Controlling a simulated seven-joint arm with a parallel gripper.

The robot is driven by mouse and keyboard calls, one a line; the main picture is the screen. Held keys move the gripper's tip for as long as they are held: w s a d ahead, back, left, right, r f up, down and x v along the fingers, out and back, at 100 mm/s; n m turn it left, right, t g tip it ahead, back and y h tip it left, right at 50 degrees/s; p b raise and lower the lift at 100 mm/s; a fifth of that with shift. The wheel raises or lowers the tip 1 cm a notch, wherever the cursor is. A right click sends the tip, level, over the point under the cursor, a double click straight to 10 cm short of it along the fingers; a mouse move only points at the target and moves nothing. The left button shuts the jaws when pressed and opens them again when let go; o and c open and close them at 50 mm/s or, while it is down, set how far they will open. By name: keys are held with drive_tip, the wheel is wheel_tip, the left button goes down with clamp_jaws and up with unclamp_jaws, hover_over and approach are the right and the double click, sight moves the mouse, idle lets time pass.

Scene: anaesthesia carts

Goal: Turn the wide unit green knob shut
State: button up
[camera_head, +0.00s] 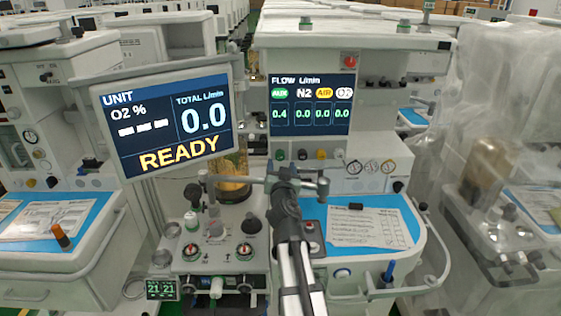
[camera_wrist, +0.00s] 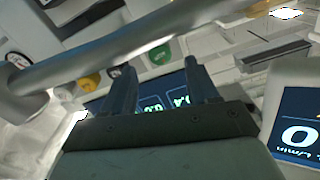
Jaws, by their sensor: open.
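The wide unit (camera_head: 354,60) stands at centre in the head view. Its flow screen (camera_head: 311,104) reads 0.4 under the green AUX label and 0.0 under N2, AIR and O2. The green knob (camera_head: 279,154) is leftmost in the row below the screen; it also shows in the wrist view (camera_wrist: 160,53), past the fingertips. My gripper (camera_head: 284,174) is below the green knob in the head view. In the wrist view my gripper (camera_wrist: 158,68) has its two fingers apart with nothing between them. The knob looks clear of the fingers.
A grey horizontal pipe (camera_wrist: 150,42) crosses close to the fingers. Black (camera_head: 302,154), yellow (camera_head: 321,154) and white (camera_head: 340,154) knobs sit right of the green one. A tilted READY monitor (camera_head: 160,113) stands left. A blue worktop (camera_head: 404,206) holds papers at right.

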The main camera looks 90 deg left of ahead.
sight(280, 157)
drive_tip(key=d, duration=0.7)
drive_tip(key=a+n, duration=0.1)
drive_tip(key=a, duration=0.3)
drive_tip(key=a+n, duration=0.1)
drive_tip(key=a, duration=0.4)
drive_tip(key=a+n, duration=0.1)
drive_tip(key=a, duration=0.4)
drive_tip(key=shift+n, duration=0.3)
